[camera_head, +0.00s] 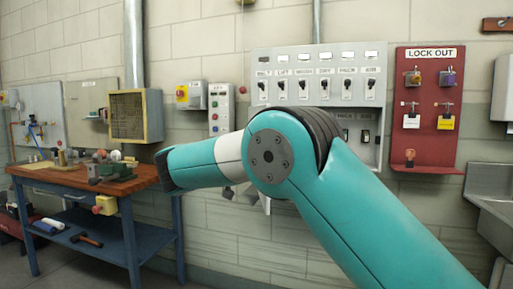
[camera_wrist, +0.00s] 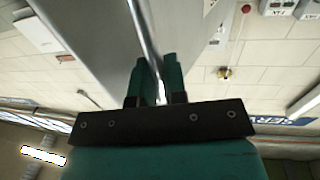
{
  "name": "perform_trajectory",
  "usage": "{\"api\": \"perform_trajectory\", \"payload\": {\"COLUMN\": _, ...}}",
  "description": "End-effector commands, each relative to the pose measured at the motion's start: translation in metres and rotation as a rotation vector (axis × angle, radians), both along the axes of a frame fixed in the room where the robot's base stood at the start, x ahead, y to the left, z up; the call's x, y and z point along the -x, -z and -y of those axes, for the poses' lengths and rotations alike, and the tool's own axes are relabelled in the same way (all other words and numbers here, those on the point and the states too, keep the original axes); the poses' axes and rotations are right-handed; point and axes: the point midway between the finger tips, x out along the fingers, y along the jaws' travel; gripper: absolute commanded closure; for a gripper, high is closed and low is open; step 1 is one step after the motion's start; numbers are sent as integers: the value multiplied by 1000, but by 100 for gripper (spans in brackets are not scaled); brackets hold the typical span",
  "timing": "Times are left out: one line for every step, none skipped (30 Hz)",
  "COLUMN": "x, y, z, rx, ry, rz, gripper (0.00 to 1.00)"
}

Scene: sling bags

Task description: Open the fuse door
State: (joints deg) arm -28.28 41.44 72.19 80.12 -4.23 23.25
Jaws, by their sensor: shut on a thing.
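A grey electrical panel (camera_head: 292,62) with a row of labelled switches hangs on the wall in the head view. Its lower right part shows dark fuse-like blocks (camera_head: 365,135); my arm covers the lower left part. In the wrist view, my gripper (camera_wrist: 157,70) has its two teal fingers on either side of a thin, bright metal edge. This edge borders a broad grey sheet, which looks like the fuse door (camera_wrist: 100,38). My gripper is shut on that edge. In the head view the fingers are hidden behind my arm, so how far the door stands open cannot be told there.
A red lock-out board (camera_head: 428,148) hangs right of the panel, with a metal sink (camera_head: 490,190) beyond it. A button box (camera_head: 221,100) is on the left. A workbench (camera_head: 75,176) with tools stands farther left. Bare wall lies below the panel.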

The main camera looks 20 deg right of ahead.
Motion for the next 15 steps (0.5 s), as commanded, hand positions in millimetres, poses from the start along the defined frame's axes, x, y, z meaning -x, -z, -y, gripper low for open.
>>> {"api": "perform_trajectory", "payload": {"x": -3, "y": -2, "z": 1, "rx": 1, "ry": 10, "rz": 2, "gripper": 100}}
{"api": "perform_trajectory", "payload": {"x": -4, "y": -2, "z": 1, "rx": 0, "ry": 16, "rz": 3, "gripper": 100}}
{"api": "perform_trajectory", "payload": {"x": -5, "y": -2, "z": 2, "rx": 0, "ry": 22, "rz": 3, "gripper": 100}}
{"api": "perform_trajectory", "payload": {"x": -6, "y": -2, "z": 2, "rx": 0, "ry": 26, "rz": 3, "gripper": 100}}
{"api": "perform_trajectory", "payload": {"x": -6, "y": -2, "z": 2, "rx": 0, "ry": 30, "rz": 4, "gripper": 100}}
{"api": "perform_trajectory", "payload": {"x": -7, "y": -2, "z": 3, "rx": 0, "ry": 34, "rz": 4, "gripper": 100}}
{"api": "perform_trajectory", "payload": {"x": -7, "y": -2, "z": 3, "rx": 1, "ry": 37, "rz": 3, "gripper": 100}}
{"api": "perform_trajectory", "payload": {"x": -7, "y": -2, "z": 4, "rx": 1, "ry": 39, "rz": 3, "gripper": 100}}
{"api": "perform_trajectory", "payload": {"x": -8, "y": -2, "z": 4, "rx": 1, "ry": 41, "rz": 3, "gripper": 100}}
{"api": "perform_trajectory", "payload": {"x": -8, "y": -2, "z": 4, "rx": 1, "ry": 42, "rz": 3, "gripper": 100}}
{"api": "perform_trajectory", "payload": {"x": -8, "y": -2, "z": 5, "rx": 1, "ry": 43, "rz": 3, "gripper": 100}}
{"api": "perform_trajectory", "payload": {"x": -8, "y": -2, "z": 5, "rx": 1, "ry": 43, "rz": 3, "gripper": 100}}
{"api": "perform_trajectory", "payload": {"x": -8, "y": -2, "z": 5, "rx": 1, "ry": 44, "rz": 3, "gripper": 100}}
{"api": "perform_trajectory", "payload": {"x": -8, "y": -2, "z": 5, "rx": 1, "ry": 44, "rz": 3, "gripper": 100}}
{"api": "perform_trajectory", "payload": {"x": -8, "y": -2, "z": 6, "rx": 2, "ry": 44, "rz": 4, "gripper": 100}}
